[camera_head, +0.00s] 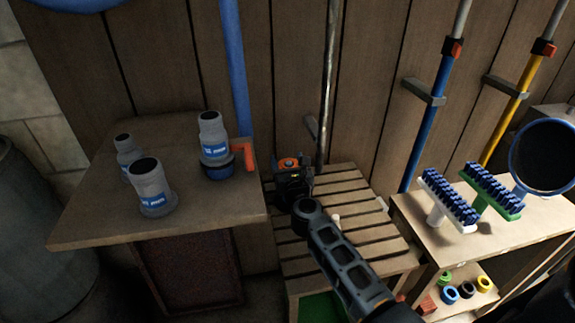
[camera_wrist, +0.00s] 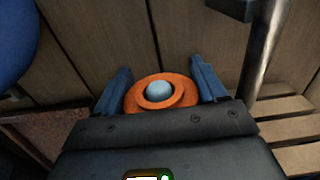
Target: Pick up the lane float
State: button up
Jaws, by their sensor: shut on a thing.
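The lane float is an orange ring-shaped piece with a pale blue centre. In the wrist view the lane float (camera_wrist: 181,93) sits between the two blue fingers of my gripper (camera_wrist: 160,88), which is shut on it. In the head view my gripper (camera_head: 292,178) is over the slatted wooden table, and the orange top of the lane float (camera_head: 289,162) shows at its far end. The float's lower part is hidden by the gripper body, so I cannot tell whether it touches the slats.
A brown table (camera_head: 90,232) at left holds several grey pipe fittings and an orange angled piece (camera_head: 242,155). The slatted table (camera_head: 345,238) lies below my arm. Brushes (camera_head: 490,190) and a round black-faced thing (camera_head: 545,157) are at right. A metal pole (camera_wrist: 268,50) stands close right of my gripper.

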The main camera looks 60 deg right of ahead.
aim_at(288, 160)
notch_tip(288, 160, up, 10)
jog(key=p, duration=0.6)
jog(key=shift+r, duration=0.15)
dwell(0.6)
